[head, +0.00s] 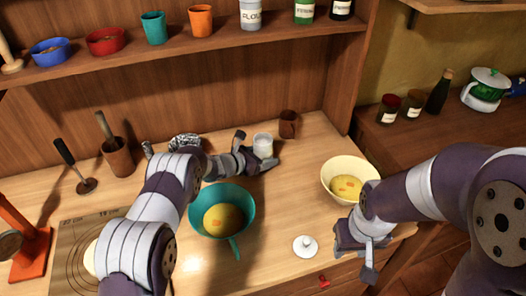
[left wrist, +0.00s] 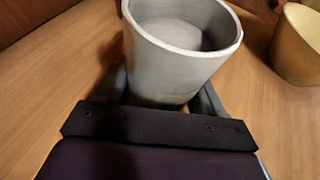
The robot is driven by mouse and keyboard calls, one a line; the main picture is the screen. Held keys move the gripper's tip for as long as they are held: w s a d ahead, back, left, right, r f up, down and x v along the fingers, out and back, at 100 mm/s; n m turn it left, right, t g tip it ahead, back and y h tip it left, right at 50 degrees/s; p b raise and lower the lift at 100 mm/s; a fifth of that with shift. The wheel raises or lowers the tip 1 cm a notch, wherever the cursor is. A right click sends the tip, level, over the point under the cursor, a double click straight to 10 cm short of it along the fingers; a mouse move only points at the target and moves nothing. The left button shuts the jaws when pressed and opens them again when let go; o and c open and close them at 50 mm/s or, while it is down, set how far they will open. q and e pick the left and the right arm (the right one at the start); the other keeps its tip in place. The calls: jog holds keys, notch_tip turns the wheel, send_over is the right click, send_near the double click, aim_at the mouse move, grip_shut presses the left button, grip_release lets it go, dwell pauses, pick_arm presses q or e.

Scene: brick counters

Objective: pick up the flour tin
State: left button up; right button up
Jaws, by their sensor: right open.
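A tin with a FLOUR-like label (head: 251,14) stands on the upper shelf, cut by the top of the head view. On the counter below, a pale grey open-topped cup (head: 263,141) with whitish contents stands upright. It also shows large in the left wrist view (left wrist: 182,62). My left gripper (head: 256,152) is low at this cup, one finger on each side of it. Whether the fingers press on it is unclear. My right gripper (head: 362,250) is open and empty near the counter's front edge, below the cream bowl.
A brown cup (head: 289,124) stands just right of the grey cup. A teal pan (head: 248,203) and a cream bowl (head: 334,188) hold yellow food. A white lid (head: 305,246) lies in front. Bowls, cups and jars line the shelf. A utensil pot (head: 118,158) stands left.

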aim_at(263, 138)
pick_arm(q)
jog(key=shift+w, duration=0.1)
jog(key=shift+c, duration=1)
jog(key=shift+r, duration=0.45)
notch_tip(263, 138, up, 9)
jog(key=shift+f+b, duration=0.15)
jog(key=shift+b, duration=0.7)
jog(key=shift+r, duration=0.3)
